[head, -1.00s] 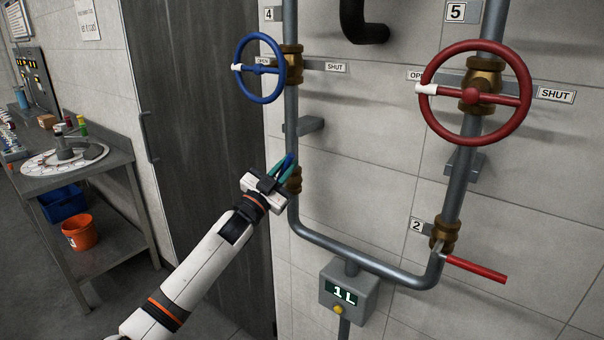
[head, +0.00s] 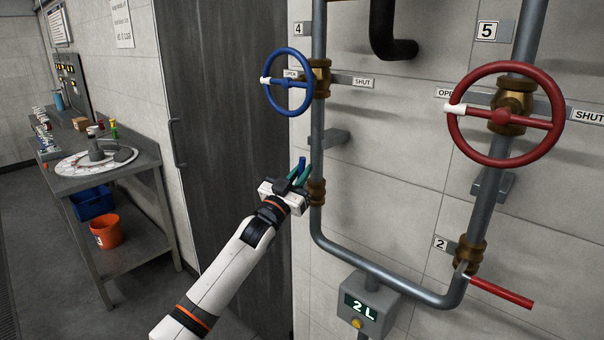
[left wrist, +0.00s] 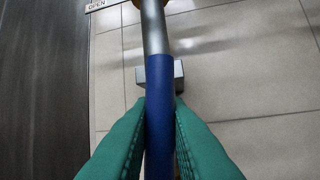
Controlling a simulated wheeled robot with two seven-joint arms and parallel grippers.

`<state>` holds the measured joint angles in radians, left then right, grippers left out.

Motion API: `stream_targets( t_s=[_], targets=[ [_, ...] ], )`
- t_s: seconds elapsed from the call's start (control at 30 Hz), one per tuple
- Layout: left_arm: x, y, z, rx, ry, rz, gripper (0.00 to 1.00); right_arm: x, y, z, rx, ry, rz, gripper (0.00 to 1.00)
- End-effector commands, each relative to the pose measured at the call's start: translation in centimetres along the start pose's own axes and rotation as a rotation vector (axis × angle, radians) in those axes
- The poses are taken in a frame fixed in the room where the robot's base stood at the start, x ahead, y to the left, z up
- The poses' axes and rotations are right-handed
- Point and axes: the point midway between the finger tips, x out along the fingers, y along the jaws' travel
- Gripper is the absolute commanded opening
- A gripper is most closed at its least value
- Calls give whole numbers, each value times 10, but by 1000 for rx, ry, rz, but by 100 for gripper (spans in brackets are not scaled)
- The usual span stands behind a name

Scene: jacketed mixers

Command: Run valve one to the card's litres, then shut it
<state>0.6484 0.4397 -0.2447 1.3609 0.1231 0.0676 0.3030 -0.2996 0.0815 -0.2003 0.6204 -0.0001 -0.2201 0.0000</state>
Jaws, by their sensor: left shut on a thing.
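My left gripper (head: 299,176) has green fingers shut on a blue lever handle (head: 303,163) beside a lower brass valve (head: 316,191) on the left pipe. In the left wrist view the blue handle (left wrist: 160,85) lies between both green fingers, roughly in line with the grey pipe. No number label for this valve shows. The meter box (head: 367,303) under the pipe bend reads 2 L and has a yellow button. A white notice (head: 121,24) hangs on the far left wall; its text is too small to read. My right gripper is not in view.
A blue handwheel (head: 289,83) labelled 4 is above my gripper. A red handwheel (head: 505,115) labelled 5 and a red lever (head: 502,293) labelled 2 are right. A dark cabinet (head: 222,150) stands left, beyond it a bench (head: 140,162) with an orange bucket (head: 105,230).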

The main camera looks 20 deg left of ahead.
Motion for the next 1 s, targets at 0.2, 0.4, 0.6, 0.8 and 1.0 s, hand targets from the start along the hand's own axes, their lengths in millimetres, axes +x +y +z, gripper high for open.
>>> stream_targets(
  t_s=[0.2, 0.4, 0.6, 0.8, 1.0],
  targets=[
    [0, 0, 1, 2, -2, 0, 26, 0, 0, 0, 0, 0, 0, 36],
    [0, 0, 0, 2, -1, 0, 37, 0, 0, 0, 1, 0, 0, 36],
    [-3, 0, -1, 2, 0, 0, 37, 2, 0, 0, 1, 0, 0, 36],
    [-33, -1, -4, 3, 0, -2, 37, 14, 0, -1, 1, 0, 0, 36],
    [-77, -1, -5, 2, 0, -1, 37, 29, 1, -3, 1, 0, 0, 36]
  ],
)
